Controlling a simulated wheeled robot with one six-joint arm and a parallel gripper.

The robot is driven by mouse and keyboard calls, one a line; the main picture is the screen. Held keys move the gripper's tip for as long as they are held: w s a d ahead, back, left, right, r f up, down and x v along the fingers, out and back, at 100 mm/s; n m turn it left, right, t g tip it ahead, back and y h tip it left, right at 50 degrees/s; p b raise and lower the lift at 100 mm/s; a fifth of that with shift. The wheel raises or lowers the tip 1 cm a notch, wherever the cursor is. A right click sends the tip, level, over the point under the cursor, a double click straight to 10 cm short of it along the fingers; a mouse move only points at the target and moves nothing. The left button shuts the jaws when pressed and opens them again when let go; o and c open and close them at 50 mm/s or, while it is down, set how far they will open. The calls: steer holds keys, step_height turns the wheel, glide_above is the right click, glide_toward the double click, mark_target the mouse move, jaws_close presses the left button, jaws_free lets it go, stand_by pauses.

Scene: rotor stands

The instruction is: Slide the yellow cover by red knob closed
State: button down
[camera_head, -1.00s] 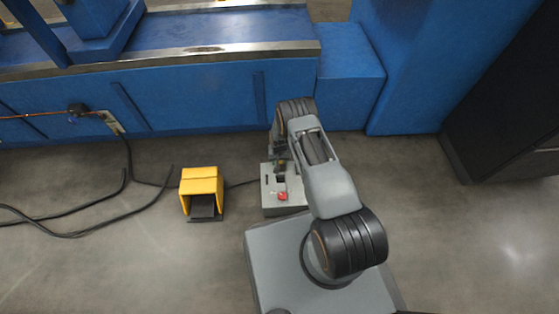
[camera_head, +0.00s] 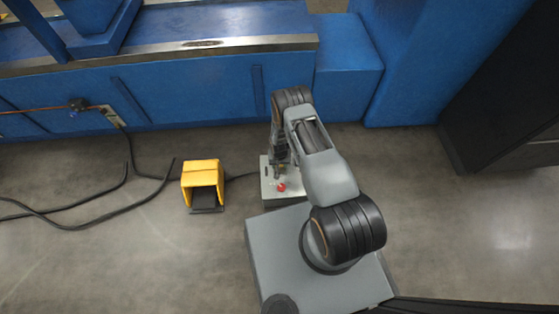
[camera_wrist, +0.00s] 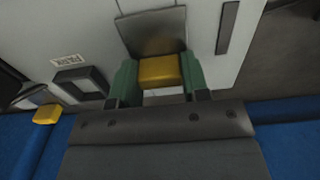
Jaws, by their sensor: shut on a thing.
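The grey control box (camera_head: 270,201) stands on the floor in the head view, with a red knob (camera_head: 281,187) on top near its front. My gripper (camera_head: 281,172) is over the box, just behind the red knob. In the wrist view, my gripper (camera_wrist: 159,78) has its two green fingers shut on a small yellow block, the yellow cover (camera_wrist: 159,71). A flat grey plate (camera_wrist: 152,30) lies beside the cover on the box's pale top. The red knob does not show in the wrist view. My arm hides part of the box in the head view.
A yellow hooded foot pedal (camera_head: 203,174) stands left of the box, joined to it by a black cable. A blue machine (camera_head: 190,95) runs behind. In the wrist view, a dark square frame (camera_wrist: 80,82) and a dark slot (camera_wrist: 228,27) flank the cover.

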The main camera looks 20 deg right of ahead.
steer(key=shift+s+f, duration=0.1)
steer(key=shift+s, duration=0.2)
steer(key=c, duration=0.6)
jaws_free()
steer(key=shift+w+a, duration=0.1)
step_height(320, 180, up, 14)
steer(key=p, duration=0.5)
